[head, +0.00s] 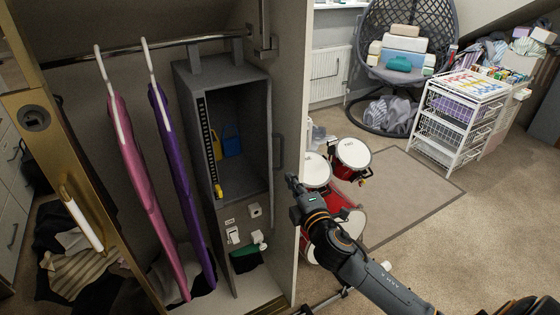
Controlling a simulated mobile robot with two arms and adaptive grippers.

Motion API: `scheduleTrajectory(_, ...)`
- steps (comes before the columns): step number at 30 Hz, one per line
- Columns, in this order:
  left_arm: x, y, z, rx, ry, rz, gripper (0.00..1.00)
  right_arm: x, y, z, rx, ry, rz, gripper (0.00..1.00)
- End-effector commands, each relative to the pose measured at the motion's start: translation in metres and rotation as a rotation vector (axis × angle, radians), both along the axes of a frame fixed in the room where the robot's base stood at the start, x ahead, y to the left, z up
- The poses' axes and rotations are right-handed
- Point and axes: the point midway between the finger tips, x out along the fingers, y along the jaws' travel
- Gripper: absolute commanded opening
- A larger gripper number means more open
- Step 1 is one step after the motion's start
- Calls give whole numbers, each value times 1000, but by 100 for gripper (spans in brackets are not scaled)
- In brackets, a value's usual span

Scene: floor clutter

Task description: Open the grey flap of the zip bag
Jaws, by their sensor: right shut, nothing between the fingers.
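A grey hanging bag-like compartment (222,75) hangs from the rail inside the wardrobe. A black zip strip (206,140) runs down the left side of its front, with a yellow pull (218,191) near the bottom. Its front shows an open interior with a blue item and a yellow item inside. I cannot clearly tell which panel is the grey flap. My right gripper (293,184) is shut and empty, to the right of the compartment and apart from the zip pull. My left gripper is not in view.
A pink garment (140,180) and a purple garment (180,185) hang left of the compartment. The wardrobe's side panel (290,90) stands right of it. A red drum set (352,155) is behind my right arm. Carpet at the right is mostly clear.

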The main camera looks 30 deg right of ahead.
Motion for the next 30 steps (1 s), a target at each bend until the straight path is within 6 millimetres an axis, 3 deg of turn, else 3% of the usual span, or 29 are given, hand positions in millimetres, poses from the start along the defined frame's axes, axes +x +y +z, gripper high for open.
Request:
scheduleTrajectory(15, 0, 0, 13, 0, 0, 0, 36, 83, -10, 2, 4, -1, 1, 0)
scheduleTrajectory(30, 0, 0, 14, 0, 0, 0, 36, 93, -11, 1, 5, -1, 2, 0)
